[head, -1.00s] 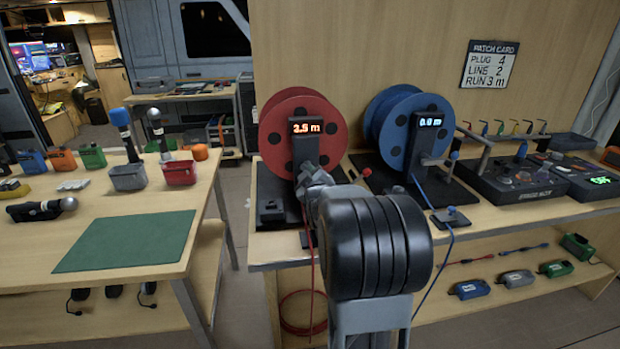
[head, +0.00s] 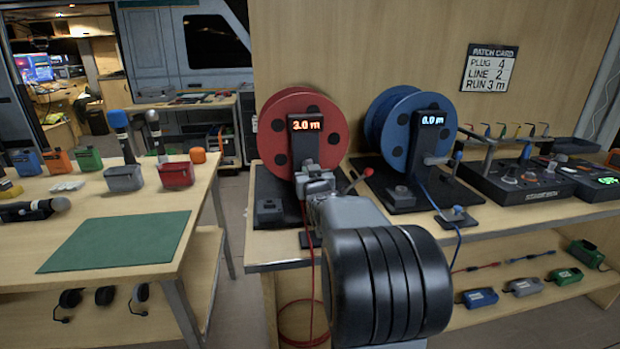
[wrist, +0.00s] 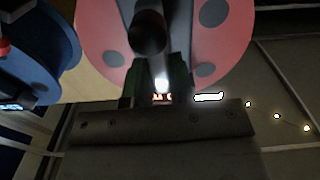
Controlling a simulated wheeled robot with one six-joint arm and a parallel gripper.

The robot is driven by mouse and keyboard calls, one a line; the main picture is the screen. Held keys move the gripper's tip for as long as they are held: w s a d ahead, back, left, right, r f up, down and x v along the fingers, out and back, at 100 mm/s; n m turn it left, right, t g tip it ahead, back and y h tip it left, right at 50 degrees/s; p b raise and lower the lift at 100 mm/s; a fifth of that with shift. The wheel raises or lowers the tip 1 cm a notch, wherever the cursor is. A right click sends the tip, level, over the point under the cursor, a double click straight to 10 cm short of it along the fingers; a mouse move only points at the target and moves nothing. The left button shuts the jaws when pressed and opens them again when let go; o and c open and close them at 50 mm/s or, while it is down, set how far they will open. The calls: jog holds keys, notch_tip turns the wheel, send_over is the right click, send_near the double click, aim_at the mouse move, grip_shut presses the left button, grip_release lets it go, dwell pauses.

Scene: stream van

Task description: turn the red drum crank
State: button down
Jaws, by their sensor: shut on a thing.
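The red drum (head: 330,125) stands upright on its dark stand on the bench. Its display (head: 305,124) reads 3.0 m. My gripper (head: 312,172) is in front of the stand, below the display, shut on the crank handle. The crank is mostly hidden behind my gripper and arm in the head view. In the wrist view a dark round handle (wrist: 150,32) shows between the jaws, in front of the red drum (wrist: 215,35).
A red-knobbed lever (head: 357,180) sticks up just right of my gripper. The blue drum (head: 391,130), its display at 0.0 m, stands to the right with its own crank. A patch card (head: 489,68) on the wall reads plug 4, line 2, run 3 m. Red cable (head: 311,265) hangs down in front.

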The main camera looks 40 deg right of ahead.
jog(key=shift+m, duration=0.5)
dwell(0.3)
jog(key=c, duration=1)
grip_release()
jog(key=shift+c, duration=0.2)
jog(key=shift+s, duration=0.1)
jog(key=v, duration=1.3)
jog(key=shift+s+a+p, duration=0.2)
jog(key=shift+s+p, duration=0.05)
jog(key=shift+p, duration=0.1)
jog(key=shift+r, duration=0.1)
